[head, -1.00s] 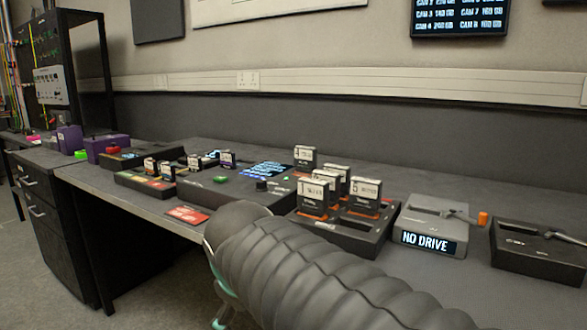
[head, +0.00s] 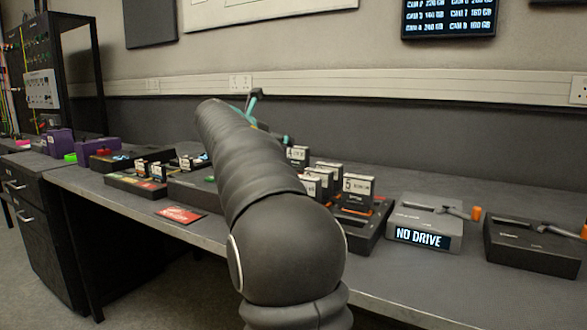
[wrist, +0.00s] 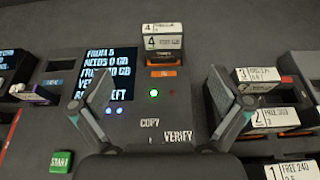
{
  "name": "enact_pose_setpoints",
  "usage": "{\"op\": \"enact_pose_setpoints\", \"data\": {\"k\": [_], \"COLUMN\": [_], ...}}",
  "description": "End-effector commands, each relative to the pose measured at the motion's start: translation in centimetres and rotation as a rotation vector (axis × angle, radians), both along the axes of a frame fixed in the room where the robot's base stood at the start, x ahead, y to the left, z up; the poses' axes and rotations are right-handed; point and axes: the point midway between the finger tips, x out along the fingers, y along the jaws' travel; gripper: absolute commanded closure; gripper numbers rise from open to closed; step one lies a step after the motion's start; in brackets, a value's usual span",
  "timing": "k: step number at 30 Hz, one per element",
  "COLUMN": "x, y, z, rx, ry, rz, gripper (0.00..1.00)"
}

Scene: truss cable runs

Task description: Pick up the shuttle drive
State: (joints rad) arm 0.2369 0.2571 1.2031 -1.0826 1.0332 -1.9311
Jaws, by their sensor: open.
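No label that I can read says shuttle. A dark drive with a white label numbered 4 (wrist: 165,42) stands in a slot of the copy unit (wrist: 190,105), at the top of the wrist view. In the head view a drive (head: 297,153), seemingly the same one, stands behind the others. My gripper (wrist: 159,78) is open and empty over the copy unit. Its fingers are spread left and right, with drive 4 beyond them and roughly between their lines.
Drives 3 (wrist: 256,78) and 2 (wrist: 275,118) stand in the rack right of the gripper, close to the right finger. A lit screen (wrist: 107,72) and green START button (wrist: 62,161) are at left. A grey dock (head: 425,215) reads NO DRIVE. A red card (head: 180,215) lies in front.

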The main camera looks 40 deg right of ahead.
Motion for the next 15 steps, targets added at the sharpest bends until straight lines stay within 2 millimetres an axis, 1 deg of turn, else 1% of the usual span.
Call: {"op": "enact_pose_setpoints", "data": {"k": [9, 12, 15], "x": [1.8, 2.4, 2.8], "y": [-4.8, -6.1, -6.9], "z": [-1.8, -2.3, -2.6], "rx": [-0.004, -0.003, -0.002], "ry": [0.005, 0.004, 0.003], "rz": [-0.003, -0.002, -0.001], "gripper": [0.00, 0.00, 0.00]}}
